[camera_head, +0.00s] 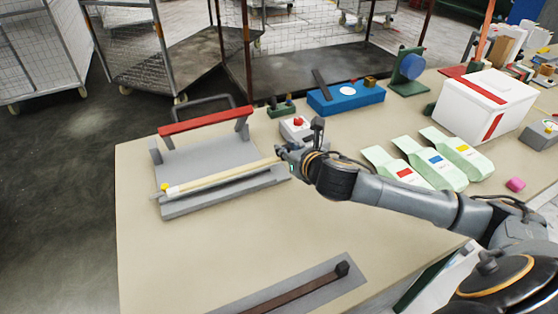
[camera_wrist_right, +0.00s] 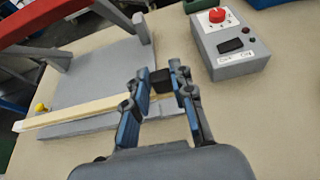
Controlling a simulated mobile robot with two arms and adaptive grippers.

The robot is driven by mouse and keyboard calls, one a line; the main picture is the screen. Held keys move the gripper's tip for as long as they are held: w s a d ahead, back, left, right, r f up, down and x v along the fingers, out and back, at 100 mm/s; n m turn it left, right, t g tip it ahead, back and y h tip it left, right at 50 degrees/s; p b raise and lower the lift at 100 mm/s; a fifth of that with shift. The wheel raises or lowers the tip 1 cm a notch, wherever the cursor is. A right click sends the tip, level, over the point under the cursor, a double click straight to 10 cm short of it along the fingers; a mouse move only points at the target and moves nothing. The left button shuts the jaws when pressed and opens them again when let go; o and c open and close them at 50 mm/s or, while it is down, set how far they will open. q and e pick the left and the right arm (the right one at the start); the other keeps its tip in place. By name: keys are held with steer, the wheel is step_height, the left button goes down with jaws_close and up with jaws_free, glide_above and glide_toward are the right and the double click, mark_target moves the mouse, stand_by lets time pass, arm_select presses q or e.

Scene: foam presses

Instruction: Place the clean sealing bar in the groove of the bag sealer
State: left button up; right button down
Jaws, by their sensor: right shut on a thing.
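The bag sealer is a grey plate (camera_head: 200,158) with a raised red handle (camera_head: 206,121) and a long low front ledge (camera_head: 225,193). The clean sealing bar (camera_head: 222,177) is pale cream and lies lengthwise along this ledge, its left end near a yellow knob (camera_head: 165,187). I cannot tell whether it is fully seated in the groove. It also shows in the wrist view (camera_wrist_right: 85,109). My right gripper (camera_head: 284,153) is at the bar's right end, its fingers (camera_wrist_right: 160,85) shut on the black end block (camera_wrist_right: 161,80). My left gripper is out of view.
A brown bar (camera_head: 295,293) with a black end block lies on a grey mat at the front. A control box with a red knob (camera_wrist_right: 230,45) stands behind my right gripper. Pale green pouches (camera_head: 430,160) and a white box (camera_head: 485,105) are at right. The table's front left is clear.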

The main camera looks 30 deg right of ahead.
steer(key=w+f, duration=0.1)
steer(key=w+a+f, duration=0.1)
steer(key=f, duration=0.1)
steer(key=shift+w, duration=0.25)
step_height(320, 180, down, 3)
steer(key=shift+w+f, duration=0.1)
steer(key=shift+f, duration=0.1)
steer(key=c, duration=1.1)
jaws_free()
steer(key=v, duration=1.2)
